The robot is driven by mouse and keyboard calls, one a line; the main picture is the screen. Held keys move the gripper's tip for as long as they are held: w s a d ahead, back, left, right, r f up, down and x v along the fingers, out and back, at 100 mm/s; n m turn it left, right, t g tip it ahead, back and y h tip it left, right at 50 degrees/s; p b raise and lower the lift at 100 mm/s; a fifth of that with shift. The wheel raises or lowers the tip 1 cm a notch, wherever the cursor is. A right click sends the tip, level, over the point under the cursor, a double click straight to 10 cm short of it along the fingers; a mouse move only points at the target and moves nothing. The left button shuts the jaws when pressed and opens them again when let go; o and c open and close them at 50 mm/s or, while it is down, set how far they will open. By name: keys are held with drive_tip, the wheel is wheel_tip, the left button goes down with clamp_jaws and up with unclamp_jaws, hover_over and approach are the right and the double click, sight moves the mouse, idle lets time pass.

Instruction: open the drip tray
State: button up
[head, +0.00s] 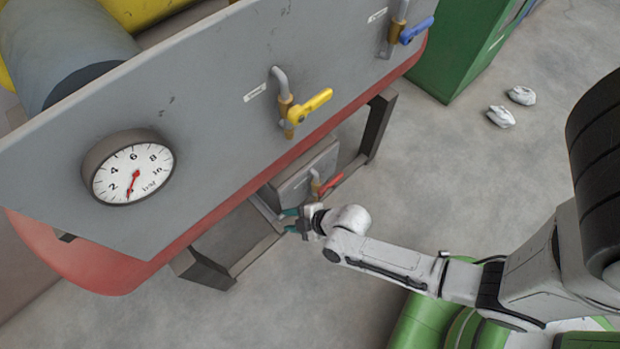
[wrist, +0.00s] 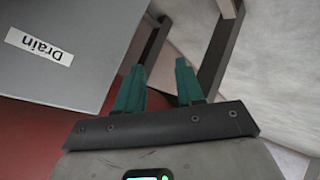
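My gripper (head: 288,221) has teal fingers and is low at the front of the machine, below the red lower edge. In the wrist view its two fingers (wrist: 160,75) stand apart with nothing seen between them. A flat dark grey surface (head: 232,238) lies low under the machine, left of the gripper; it may be the drip tray, but I cannot tell for sure. No tray handle can be made out. A small grey panel (head: 308,177) with a red valve lever (head: 331,184) is just above and right of the gripper. Contact with anything cannot be told.
A grey panel marked "Drain" (wrist: 39,46) is left of the fingers in the wrist view. A dark frame leg (head: 378,125) stands right. Above are a gauge (head: 130,170), a yellow lever (head: 310,106) and a blue lever (head: 417,30). Bare floor (head: 440,190) lies right.

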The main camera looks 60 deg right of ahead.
drive_tip(key=s+d+f+n+t+h+b, duration=0.2)
drive_tip(key=s+d+f+t+h+b, duration=0.15)
drive_tip(key=d+f+b, duration=0.45)
drive_tip(key=s+d+f+n+t+h+b, duration=0.2)
drive_tip(key=s+d+f+h+b, duration=0.15)
drive_tip(key=f+b, duration=0.8)
drive_tip(key=shift+y, duration=0.3)
drive_tip(key=shift+w+d+f+b, duration=0.5)
drive_tip(key=shift+w+f, duration=0.25)
drive_tip(key=shift+w, duration=0.85)
drive_tip(key=shift+w+d+f+b, duration=0.35)
drive_tip(key=shift+w+d+f, duration=0.35)
drive_tip(key=shift+w, duration=0.9)
drive_tip(key=shift+w+d+f+b, duration=0.4)
drive_tip(key=shift+w+f, duration=0.45)
drive_tip(key=shift+w, duration=0.75)
drive_tip(key=shift+c, duration=0.5)
clamp_jaws()
